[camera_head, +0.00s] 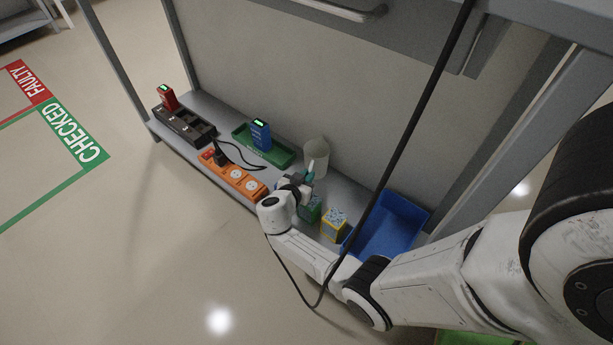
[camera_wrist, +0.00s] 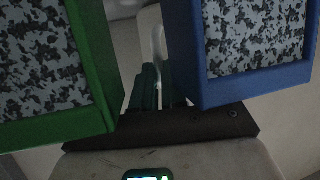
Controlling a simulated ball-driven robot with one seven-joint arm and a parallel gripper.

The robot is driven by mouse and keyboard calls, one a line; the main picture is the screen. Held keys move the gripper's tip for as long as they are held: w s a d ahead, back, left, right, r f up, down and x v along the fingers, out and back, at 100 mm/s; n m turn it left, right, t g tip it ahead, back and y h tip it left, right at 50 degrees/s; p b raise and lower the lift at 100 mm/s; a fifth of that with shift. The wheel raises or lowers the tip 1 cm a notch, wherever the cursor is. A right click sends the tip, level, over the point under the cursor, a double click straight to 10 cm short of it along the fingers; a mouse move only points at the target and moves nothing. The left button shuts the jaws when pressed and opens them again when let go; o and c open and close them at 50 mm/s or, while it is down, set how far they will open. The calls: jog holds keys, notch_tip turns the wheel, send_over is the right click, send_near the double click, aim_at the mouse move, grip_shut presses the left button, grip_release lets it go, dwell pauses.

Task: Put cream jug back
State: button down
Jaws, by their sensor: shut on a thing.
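The cream jug (camera_head: 316,157) is a pale, open-topped vessel at the back of the low grey shelf, upright or nearly so. My gripper (camera_head: 309,175) reaches it from the front, with its fingers against the jug's near side. I cannot tell whether the jug touches the shelf.
A green box (camera_head: 310,212) and a yellow patterned box (camera_head: 333,226) stand close in front, beside a blue bin (camera_head: 389,229). An orange power strip (camera_head: 235,178), a green tray (camera_head: 283,158) with a blue device, and a black charger (camera_head: 185,126) lie left. A black cable crosses my arm.

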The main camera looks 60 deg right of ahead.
jog(key=shift+s+f, duration=0.1)
jog(key=shift+f, duration=0.4)
jog(key=shift+a+f, duration=0.1)
jog(key=shift+f, duration=0.25)
jog(key=shift+s+f, duration=0.1)
jog(key=shift+f, duration=0.25)
jog(key=c, duration=1.3)
grip_release()
jog(key=shift+a, duration=0.1)
jog(key=shift+o, duration=0.9)
jog(key=shift+a+r, duration=0.15)
jog(key=shift+a, duration=0.05)
jog(key=p+v, duration=0.1)
jog(key=v, duration=0.2)
jog(key=r+p+v, duration=0.1)
jog(key=v, duration=0.3)
jog(key=p+v, duration=0.2)
jog(key=v, duration=0.1)
jog(key=shift+w+d+r, duration=0.15)
jog(key=shift+w+r, duration=0.25)
jog(key=shift+r, duration=0.05)
